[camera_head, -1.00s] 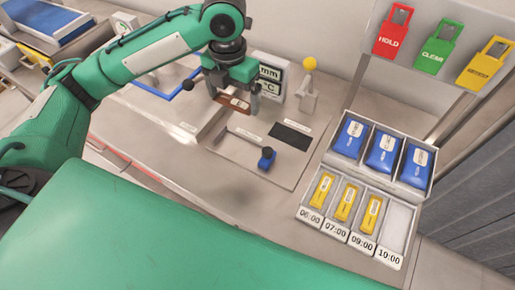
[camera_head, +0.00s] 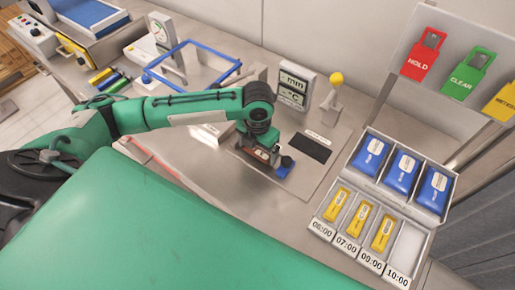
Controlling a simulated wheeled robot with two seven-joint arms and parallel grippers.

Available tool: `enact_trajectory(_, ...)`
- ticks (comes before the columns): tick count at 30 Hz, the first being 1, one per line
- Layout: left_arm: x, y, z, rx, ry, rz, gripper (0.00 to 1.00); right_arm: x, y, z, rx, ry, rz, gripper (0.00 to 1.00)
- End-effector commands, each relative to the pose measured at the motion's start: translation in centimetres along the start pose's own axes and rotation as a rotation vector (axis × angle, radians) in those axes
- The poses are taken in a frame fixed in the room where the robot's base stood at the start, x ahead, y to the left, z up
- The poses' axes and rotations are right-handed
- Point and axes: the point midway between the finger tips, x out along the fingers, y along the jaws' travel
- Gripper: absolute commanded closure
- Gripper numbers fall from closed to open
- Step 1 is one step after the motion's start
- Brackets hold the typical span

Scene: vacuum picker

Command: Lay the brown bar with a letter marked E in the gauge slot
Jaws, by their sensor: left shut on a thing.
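My left gripper (camera_head: 260,165) is low over the grey gauge plate (camera_head: 318,172), shut on a brown bar (camera_head: 262,155) with a pale label. The letter on the bar is too small to read. The bar lies between the fingers, just left of a blue knob (camera_head: 285,163). The gauge slot is hidden beneath the gripper and arm, so I cannot tell whether the bar touches it. My right gripper is not in view.
A display with mm and °C (camera_head: 295,86) and a yellow-topped post (camera_head: 334,90) stand behind the plate. A dark pad (camera_head: 310,148) lies right of the gripper. A case of blue packs and yellow pieces (camera_head: 345,170) stands at right. A blue frame (camera_head: 190,80) lies behind the arm.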

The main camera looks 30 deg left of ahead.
Motion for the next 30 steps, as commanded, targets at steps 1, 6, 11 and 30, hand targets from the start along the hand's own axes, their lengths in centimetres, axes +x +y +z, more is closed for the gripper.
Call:
enact_trajectory(1, 0.7, 0.0, -0.1, -0.001, 0.003, 0.000, 0.30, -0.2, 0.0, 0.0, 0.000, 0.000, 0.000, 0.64)
enact_trajectory(6, 1.1, 0.0, 0.0, 0.000, -0.001, 0.000, 0.30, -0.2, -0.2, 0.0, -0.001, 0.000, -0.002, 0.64)
enact_trajectory(11, 1.2, 0.0, 0.0, 0.000, -0.001, 0.000, 0.30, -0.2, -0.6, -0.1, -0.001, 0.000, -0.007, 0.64)
enact_trajectory(30, -2.2, 0.0, 0.1, 0.001, -0.006, 0.000, 0.00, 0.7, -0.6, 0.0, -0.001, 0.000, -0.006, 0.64)
